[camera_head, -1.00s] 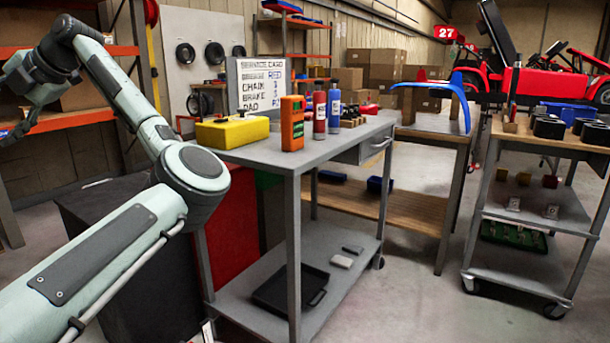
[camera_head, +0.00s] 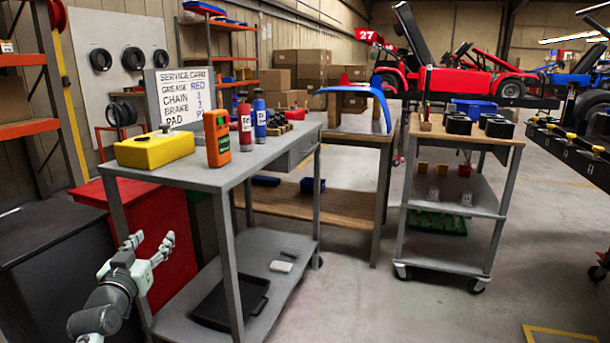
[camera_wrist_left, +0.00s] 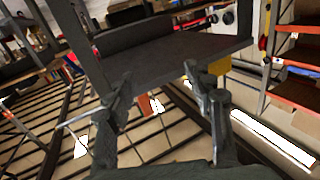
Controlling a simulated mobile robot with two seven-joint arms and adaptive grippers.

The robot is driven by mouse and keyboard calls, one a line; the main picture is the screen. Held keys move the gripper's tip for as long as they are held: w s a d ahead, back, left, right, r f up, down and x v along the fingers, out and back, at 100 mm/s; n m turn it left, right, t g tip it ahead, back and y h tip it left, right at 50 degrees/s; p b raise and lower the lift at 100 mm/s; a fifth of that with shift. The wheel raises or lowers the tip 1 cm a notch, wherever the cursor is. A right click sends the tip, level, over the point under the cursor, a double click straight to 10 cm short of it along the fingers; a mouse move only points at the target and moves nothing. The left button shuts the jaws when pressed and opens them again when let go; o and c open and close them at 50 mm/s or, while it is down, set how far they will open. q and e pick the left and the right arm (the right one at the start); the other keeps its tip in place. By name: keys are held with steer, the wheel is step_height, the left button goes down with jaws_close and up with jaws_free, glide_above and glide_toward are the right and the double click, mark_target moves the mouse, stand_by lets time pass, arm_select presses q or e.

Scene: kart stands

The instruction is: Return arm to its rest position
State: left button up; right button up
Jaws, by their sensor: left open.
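My left gripper (camera_head: 151,241) is low at the left of the head view, in front of the red cabinet (camera_head: 172,212) and left of the grey cart (camera_head: 190,176). Its two fingers are spread with nothing between them. In the left wrist view my left gripper (camera_wrist_left: 157,78) shows its fingers apart and empty, with a dark flat surface (camera_wrist_left: 170,55) beyond them. Most of the left arm is out of the head view. My right arm and gripper are not seen.
The grey cart holds a yellow box (camera_head: 155,149), an orange device (camera_head: 218,137), a red bottle (camera_head: 244,126) and a blue bottle (camera_head: 259,122). A dark cabinet (camera_head: 40,235) stands at the left. A second cart (camera_head: 447,254) stands right, with open floor (camera_head: 400,310) in front.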

arm_select(q)
steer(key=s+d+f+m+g+h, duration=0.1)
steer(key=s+d+f+g, duration=0.3)
steer(key=s+f, duration=0.5)
steer(key=s+d+f+m+g+h, duration=0.1)
steer(key=s+d+f+g, duration=0.35)
steer(key=f, duration=0.85)
steer(key=s+d+f+g, duration=0.1)
steer(key=s+f+g, duration=0.1)
steer(key=s, duration=0.5)
steer(key=s+f+g+p, duration=0.1)
steer(key=s+f+g, duration=0.1)
steer(key=s+f, duration=0.3)
steer(key=s+d+f+g+y, duration=0.1)
steer(key=s+f, duration=0.3)
steer(key=s, duration=0.7)
steer(key=shift+d+f+m+g, duration=0.25)
steer(key=shift+d+m+g, duration=0.05)
steer(key=shift+g, duration=0.35)
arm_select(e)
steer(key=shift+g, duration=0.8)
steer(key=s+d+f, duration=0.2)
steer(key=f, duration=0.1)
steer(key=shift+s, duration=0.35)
